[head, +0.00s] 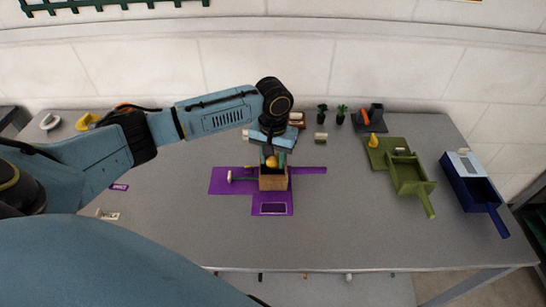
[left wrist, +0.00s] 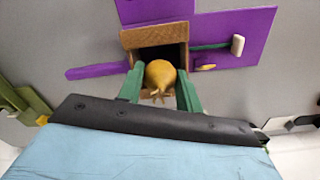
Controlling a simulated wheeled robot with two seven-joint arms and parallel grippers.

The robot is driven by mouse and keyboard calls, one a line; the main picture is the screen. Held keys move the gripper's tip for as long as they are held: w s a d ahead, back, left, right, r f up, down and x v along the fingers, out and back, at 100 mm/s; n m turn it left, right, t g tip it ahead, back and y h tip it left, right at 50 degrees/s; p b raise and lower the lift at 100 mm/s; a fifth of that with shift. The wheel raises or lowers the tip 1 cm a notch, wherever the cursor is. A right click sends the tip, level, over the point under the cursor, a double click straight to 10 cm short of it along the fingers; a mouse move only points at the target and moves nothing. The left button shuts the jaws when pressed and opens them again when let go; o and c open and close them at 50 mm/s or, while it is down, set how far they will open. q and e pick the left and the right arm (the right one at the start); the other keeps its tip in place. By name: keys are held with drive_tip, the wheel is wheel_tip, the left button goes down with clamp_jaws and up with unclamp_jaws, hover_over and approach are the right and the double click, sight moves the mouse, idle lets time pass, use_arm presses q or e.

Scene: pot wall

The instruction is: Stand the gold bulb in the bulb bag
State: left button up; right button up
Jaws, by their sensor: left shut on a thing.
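The gold bulb (head: 271,161) is held between the green fingers of my left gripper (head: 273,160), over the brown box-like bulb bag (head: 273,184). In the left wrist view the gold bulb (left wrist: 161,73) has its round body toward the bag's dark opening and small pointed stubs toward my palm. The bag's rim (left wrist: 150,38) shows around the opening there. The fingers of my left gripper (left wrist: 160,82) flank the bulb. I cannot tell whether the bulb's lower end is inside the opening. My right gripper is not in view.
The bag stands on a purple mat (head: 222,184) with a white-headed tool beside it. Green (head: 408,172) and blue (head: 470,180) trays with handles stand at the right. Small plants (head: 322,113) stand at the back. The grey table (head: 350,220) is clear in front.

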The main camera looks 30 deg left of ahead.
use_arm(q)
drive_tip(key=shift+f, duration=0.3)
drive_tip(key=shift+f, duration=0.25)
drive_tip(key=o, duration=1)
drive_tip(key=shift+c, duration=0.2)
wheel_tip(320, 180, up, 13)
drive_tip(key=p, duration=0.1)
drive_tip(key=shift+r, duration=0.15)
